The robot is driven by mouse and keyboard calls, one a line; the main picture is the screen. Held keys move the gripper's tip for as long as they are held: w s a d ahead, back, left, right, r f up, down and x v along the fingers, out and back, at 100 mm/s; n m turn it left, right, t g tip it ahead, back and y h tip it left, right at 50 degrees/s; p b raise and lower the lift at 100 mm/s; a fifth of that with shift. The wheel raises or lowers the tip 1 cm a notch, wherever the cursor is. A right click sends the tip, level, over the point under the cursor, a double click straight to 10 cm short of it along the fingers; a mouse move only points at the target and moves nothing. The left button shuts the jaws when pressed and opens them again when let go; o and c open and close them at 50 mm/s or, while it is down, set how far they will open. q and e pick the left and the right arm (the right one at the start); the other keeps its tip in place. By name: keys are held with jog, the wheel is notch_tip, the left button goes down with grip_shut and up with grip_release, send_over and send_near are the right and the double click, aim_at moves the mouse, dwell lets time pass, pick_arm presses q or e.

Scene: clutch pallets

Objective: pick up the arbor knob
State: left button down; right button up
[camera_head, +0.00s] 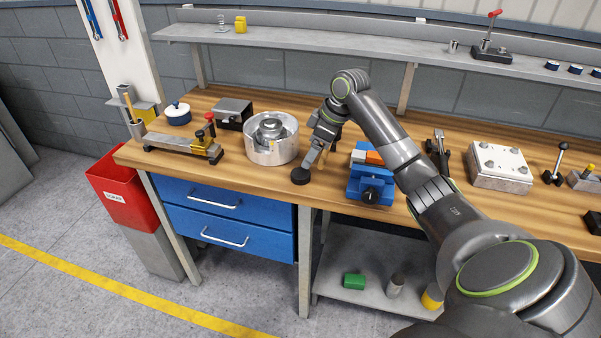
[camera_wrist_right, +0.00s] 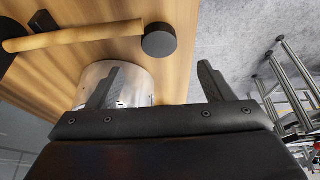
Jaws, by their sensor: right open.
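No part is clearly marked as the arbor knob. A silver drum (camera_head: 262,151) stands on the bench with a round stepped metal hub (camera_head: 270,127) in its middle. A clamp fixture at the left carries a red knob (camera_head: 209,116). My right gripper (camera_head: 322,138) is just right of the drum, above the bench. In the right wrist view its two fingers (camera_wrist_right: 158,88) are apart with nothing held between them. The drum (camera_wrist_right: 140,88) shows there partly behind one finger, its hub hidden. My left gripper is not in view.
A wooden-handled tool with a black round end (camera_wrist_right: 160,40) lies near the bench's front edge; that end also shows in the head view (camera_head: 300,175). A blue vise (camera_head: 371,184) stands right of it. A dark metal block (camera_head: 234,108) is behind the drum. A shelf (camera_head: 300,38) runs above.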

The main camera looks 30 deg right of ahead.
aim_at(301, 173)
jog(key=x, duration=0.2)
jog(key=shift+w+f, duration=0.15)
jog(key=shift+f, duration=0.2)
jog(key=shift+a+f, duration=0.15)
jog(key=shift+f, duration=0.25)
jog(key=p+x, duration=0.1)
jog(key=x, duration=0.2)
jog(key=shift+f, duration=0.3)
jog(key=shift+w+a+f+p, duration=0.1)
jog(key=shift+w+f+p, duration=0.15)
jog(key=shift+f, duration=0.3)
jog(key=c, duration=1.2)
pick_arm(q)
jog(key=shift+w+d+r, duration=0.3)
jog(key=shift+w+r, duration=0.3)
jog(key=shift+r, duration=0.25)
pick_arm(e)
jog(key=shift+o, duration=0.2)
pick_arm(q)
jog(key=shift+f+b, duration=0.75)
pick_arm(e)
notch_tip(301, 173, up, 10)
